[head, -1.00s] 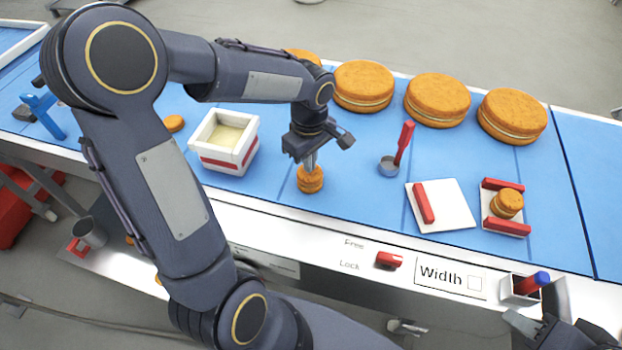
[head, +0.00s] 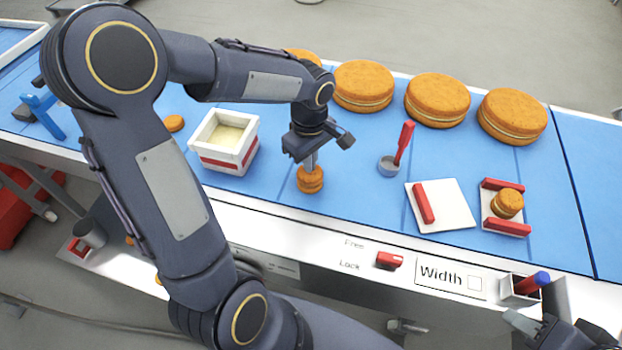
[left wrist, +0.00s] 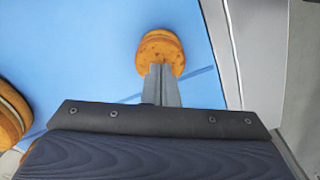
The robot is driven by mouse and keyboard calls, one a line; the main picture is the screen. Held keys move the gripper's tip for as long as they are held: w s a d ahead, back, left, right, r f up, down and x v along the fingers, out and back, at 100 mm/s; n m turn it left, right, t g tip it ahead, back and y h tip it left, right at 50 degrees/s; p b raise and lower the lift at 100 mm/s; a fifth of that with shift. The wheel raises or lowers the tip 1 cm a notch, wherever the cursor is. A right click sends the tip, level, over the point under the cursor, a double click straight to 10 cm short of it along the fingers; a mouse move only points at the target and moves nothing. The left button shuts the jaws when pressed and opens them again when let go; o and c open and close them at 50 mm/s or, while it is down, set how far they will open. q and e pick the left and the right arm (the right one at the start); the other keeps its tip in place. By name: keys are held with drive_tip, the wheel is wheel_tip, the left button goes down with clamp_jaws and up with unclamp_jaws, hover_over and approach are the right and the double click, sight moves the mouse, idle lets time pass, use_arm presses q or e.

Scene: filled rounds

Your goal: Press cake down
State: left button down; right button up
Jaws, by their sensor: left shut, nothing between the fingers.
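A small round orange-brown sandwich cake (head: 310,181) stands on the blue belt in the middle of the head view. My left gripper (head: 311,163) is shut and empty, pointing down with its fingertips at the top of this cake. In the left wrist view the shut fingers (left wrist: 161,76) overlap the cake (left wrist: 160,50), and they seem to touch its top.
A white box with cream (head: 226,142) stands left of the cake. A red-handled cup (head: 392,164), a white plate with a red bar (head: 452,205) and a red-sided holder (head: 507,228) with another small cake are to the right. Large cakes (head: 437,98) line the back.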

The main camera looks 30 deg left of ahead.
use_arm(q)
drive_tip(key=shift+f+b, duration=0.3)
drive_tip(key=shift+f, duration=0.1)
idle(0.3)
drive_tip(key=shift+f+b, duration=0.15)
drive_tip(key=shift+b, duration=0.3)
idle(2.2)
wheel_tip(320, 180, up, 8)
drive_tip(key=p, duration=0.6)
idle(0.5)
idle(0.3)
drive_tip(key=s+d+r+m+t+h, duration=0.2)
drive_tip(key=s+m, duration=0.4)
drive_tip(key=s, duration=0.2)
drive_tip(key=s+d+r+m+t+h, duration=0.1)
drive_tip(key=s+d+r+m+t, duration=0.1)
drive_tip(key=s+m, duration=0.5)
drive_tip(key=shift+s+r+t+h, duration=0.4)
drive_tip(key=shift+s+r+t, duration=0.35)
drive_tip(key=shift+s, duration=0.25)
